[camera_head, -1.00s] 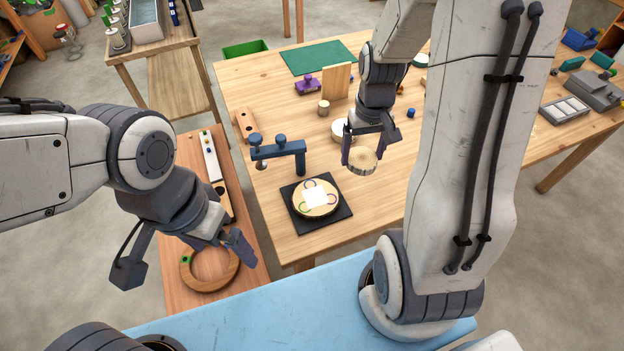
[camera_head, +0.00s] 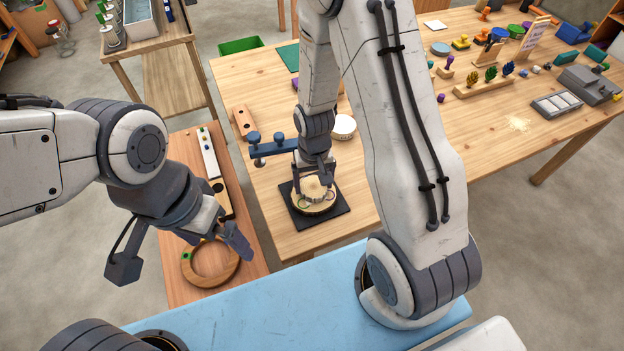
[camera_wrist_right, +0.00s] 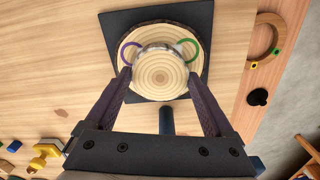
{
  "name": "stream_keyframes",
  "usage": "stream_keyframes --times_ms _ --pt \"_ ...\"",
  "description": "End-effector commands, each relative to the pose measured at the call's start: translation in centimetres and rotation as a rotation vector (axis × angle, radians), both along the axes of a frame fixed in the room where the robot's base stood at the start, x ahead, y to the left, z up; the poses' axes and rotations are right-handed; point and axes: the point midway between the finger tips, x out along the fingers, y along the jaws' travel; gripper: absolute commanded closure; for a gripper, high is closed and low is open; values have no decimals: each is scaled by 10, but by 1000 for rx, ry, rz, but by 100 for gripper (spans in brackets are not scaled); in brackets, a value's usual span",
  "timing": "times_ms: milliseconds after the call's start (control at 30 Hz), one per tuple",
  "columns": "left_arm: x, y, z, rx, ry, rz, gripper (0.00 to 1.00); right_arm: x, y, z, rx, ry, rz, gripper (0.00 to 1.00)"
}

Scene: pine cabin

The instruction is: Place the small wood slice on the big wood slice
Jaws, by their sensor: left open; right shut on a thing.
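The big wood slice (camera_head: 318,208) lies on a black square mat (camera_head: 338,222) near the table's front edge; its bark rim shows in the wrist view (camera_wrist_right: 160,31). The small wood slice (camera_wrist_right: 160,76), pale with growth rings, is between the fingers of my right gripper (camera_head: 317,190), which is shut on it. It is over the middle of the big slice, covering the white square there. I cannot tell whether the two slices touch. Purple (camera_wrist_right: 130,52) and green (camera_wrist_right: 188,49) rings show beside it. My left gripper (camera_head: 216,238) is open and empty above a wooden ring (camera_head: 208,284).
A round white-topped object (camera_head: 343,126) is behind my right arm. Stamps, blocks and trays crowd the table's right side. The table right of the mat is mostly hidden by my arm.

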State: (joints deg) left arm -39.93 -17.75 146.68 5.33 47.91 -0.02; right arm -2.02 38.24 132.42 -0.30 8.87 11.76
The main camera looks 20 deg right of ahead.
Motion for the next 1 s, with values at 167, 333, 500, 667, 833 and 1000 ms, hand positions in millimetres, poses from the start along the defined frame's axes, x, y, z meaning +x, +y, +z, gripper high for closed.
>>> stream_keyframes --times_ms 167,333,500,667,833,1000 --pt "0 0 0 0 0 0 0 1 0 -1 0 -2 1 68" --pt "0 0 -3 0 0 0 0 1 1 -4 0 -2 1 68" --pt "0 0 -2 0 0 0 0 1 1 -4 0 -2 2 0" --pt "0 0 -2 0 0 0 0 1 0 -3 0 -2 2 0" --pt "0 0 -1 0 0 0 0 2 0 9 0 -5 1 0" --pt "0 0 -3 0 0 0 0 3 0 42 0 -9 1 0"
